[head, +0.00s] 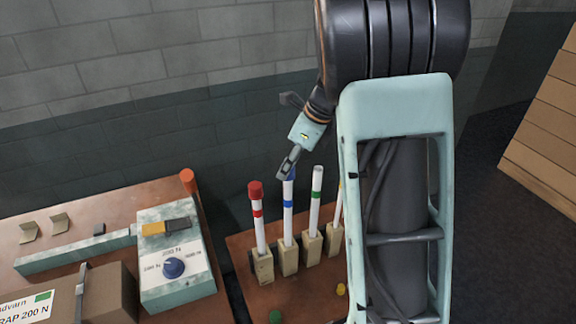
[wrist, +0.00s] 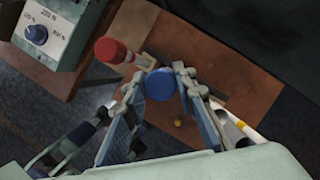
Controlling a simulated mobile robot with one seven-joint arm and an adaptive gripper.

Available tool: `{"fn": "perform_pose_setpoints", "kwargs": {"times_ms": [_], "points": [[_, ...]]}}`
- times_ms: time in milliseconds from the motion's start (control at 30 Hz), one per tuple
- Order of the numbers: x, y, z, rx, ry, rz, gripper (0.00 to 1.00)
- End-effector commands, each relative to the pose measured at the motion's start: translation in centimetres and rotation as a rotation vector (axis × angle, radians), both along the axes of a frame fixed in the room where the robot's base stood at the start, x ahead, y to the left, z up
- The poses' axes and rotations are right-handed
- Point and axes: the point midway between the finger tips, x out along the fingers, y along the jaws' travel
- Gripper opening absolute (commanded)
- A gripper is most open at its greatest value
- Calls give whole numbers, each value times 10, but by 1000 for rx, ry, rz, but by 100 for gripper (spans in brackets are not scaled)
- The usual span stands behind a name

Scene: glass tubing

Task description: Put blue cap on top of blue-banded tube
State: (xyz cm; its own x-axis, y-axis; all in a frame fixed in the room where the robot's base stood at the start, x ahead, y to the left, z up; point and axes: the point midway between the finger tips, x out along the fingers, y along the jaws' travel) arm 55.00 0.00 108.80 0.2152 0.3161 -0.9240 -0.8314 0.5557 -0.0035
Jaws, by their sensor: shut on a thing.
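The blue cap (head: 292,173) is at the top end of the white blue-banded tube (head: 288,212), which stands in a tan holder. In the head view the cap appears to meet the tube's top, though my fingers partly cover it and I cannot tell how firmly it is seated. My gripper (head: 289,163) comes down from above. In the wrist view the blue cap (wrist: 160,84) lies between the two fingertips of my gripper (wrist: 162,80), which are shut on it. The blue-banded tube is hidden beneath the cap there.
A red-capped, red-banded tube (head: 258,215) stands close left. An uncapped green-banded tube (head: 316,195) stands close right, with a yellow-banded one (head: 339,205) partly behind my arm. A green cap (head: 275,316) and yellow cap (head: 341,289) lie in front. A dial box (head: 176,265) is at left.

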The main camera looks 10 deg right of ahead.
Motion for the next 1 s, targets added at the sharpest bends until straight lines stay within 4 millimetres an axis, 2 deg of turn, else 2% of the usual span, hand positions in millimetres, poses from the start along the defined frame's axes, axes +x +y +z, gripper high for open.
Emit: {"fn": "perform_pose_setpoints", "kwargs": {"times_ms": [533, 1000], "points": [[0, 0, -11, 0, 0, 0, 16], [0, 0, -12, 0, 0, 0, 16]]}}
